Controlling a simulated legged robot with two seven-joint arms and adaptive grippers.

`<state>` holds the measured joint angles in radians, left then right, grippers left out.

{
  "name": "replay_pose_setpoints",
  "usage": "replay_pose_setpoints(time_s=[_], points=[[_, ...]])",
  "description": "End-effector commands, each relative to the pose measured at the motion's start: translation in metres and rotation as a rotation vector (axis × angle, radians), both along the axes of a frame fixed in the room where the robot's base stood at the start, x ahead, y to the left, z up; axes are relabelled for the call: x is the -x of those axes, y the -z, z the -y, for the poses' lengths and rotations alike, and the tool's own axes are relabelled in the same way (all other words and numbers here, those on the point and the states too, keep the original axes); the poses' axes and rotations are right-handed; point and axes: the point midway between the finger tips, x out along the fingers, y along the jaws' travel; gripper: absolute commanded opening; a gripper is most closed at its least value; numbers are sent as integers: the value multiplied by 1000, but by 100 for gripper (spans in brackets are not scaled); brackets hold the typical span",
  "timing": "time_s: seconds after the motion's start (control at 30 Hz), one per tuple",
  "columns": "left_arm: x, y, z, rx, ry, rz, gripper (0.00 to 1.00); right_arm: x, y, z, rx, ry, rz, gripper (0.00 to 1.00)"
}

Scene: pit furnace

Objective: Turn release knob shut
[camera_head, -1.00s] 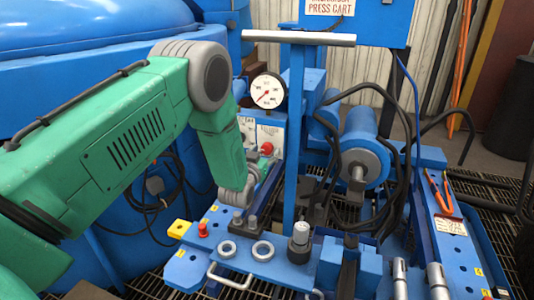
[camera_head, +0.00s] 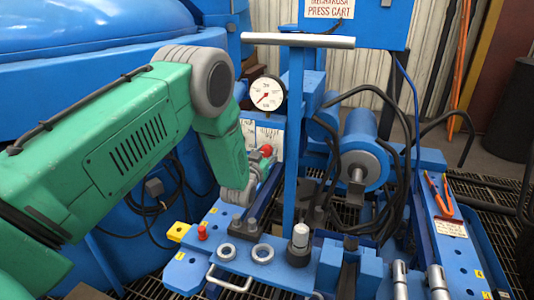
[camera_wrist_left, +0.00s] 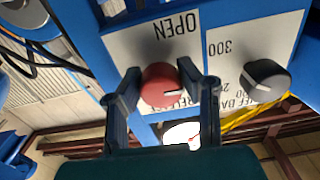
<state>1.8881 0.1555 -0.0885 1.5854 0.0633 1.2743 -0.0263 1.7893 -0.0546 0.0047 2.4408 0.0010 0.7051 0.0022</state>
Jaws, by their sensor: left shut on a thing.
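The red release knob (camera_wrist_left: 163,86) sits on a white plate marked OPEN, which appears upside down in the left wrist view. A short white mark on the knob points right in that view. In the head view the knob (camera_head: 266,150) is small, on the panel below the gauge. My left gripper (camera_wrist_left: 170,80) has one finger on each side of the knob and is shut on it. In the head view the left gripper (camera_head: 262,162) reaches up to the knob from below and partly covers the panel. My right gripper is not in view.
A grey-black knob (camera_wrist_left: 266,76) sits beside the release knob on a numbered plate. A round gauge (camera_head: 266,95) stands above the panel. A blue upright post with a grey crossbar (camera_head: 299,40) rises just right of the gripper. Black hoses (camera_head: 400,130) hang farther right.

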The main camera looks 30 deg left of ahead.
Motion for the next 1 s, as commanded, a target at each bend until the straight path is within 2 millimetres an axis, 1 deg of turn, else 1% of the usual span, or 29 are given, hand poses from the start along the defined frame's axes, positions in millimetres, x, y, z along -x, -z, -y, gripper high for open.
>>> replay_pose_setpoints(time_s=[0.27, 0.6, 1.0], points=[[1, 1, 1, -168, 2, -42, 2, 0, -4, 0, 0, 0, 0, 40], [1, 1, 0, -478, 3, -118, 2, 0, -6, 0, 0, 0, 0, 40], [1, 2, 0, -847, 5, -206, 2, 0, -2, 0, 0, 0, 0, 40]])
